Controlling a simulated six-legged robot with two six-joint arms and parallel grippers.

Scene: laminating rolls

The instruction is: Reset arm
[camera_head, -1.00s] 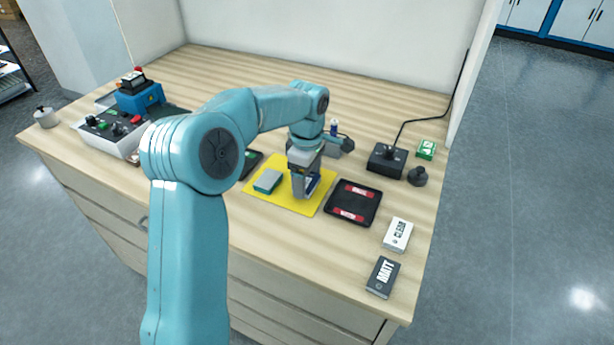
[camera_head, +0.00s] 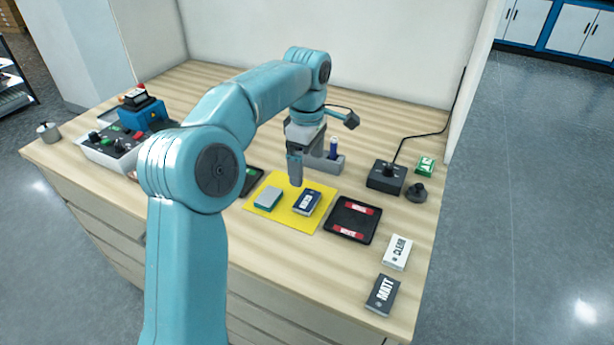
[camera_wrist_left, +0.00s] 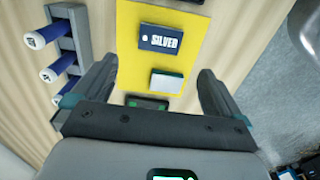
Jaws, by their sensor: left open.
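My left arm reaches in over the worktop, and my left gripper (camera_head: 296,178) hangs above the back edge of the yellow mat (camera_head: 265,184). In the left wrist view the gripper (camera_wrist_left: 157,85) is open, with nothing between its fingers. A dark blue block labelled SILVER (camera_wrist_left: 160,40) lies on the mat, and it also shows in the head view (camera_head: 307,202), just in front of the gripper and apart from it. A teal and grey block (camera_head: 268,198) lies to its left on the mat. My right gripper is not in view.
A black tray with red labels (camera_head: 353,219) is right of the mat. White CLEAR (camera_head: 397,253) and dark MATT (camera_head: 382,295) blocks lie near the right edge. A grey rack with blue-capped rolls (camera_wrist_left: 68,50) stands behind. A control panel (camera_head: 112,152) sits left, a joystick box (camera_head: 386,177) right.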

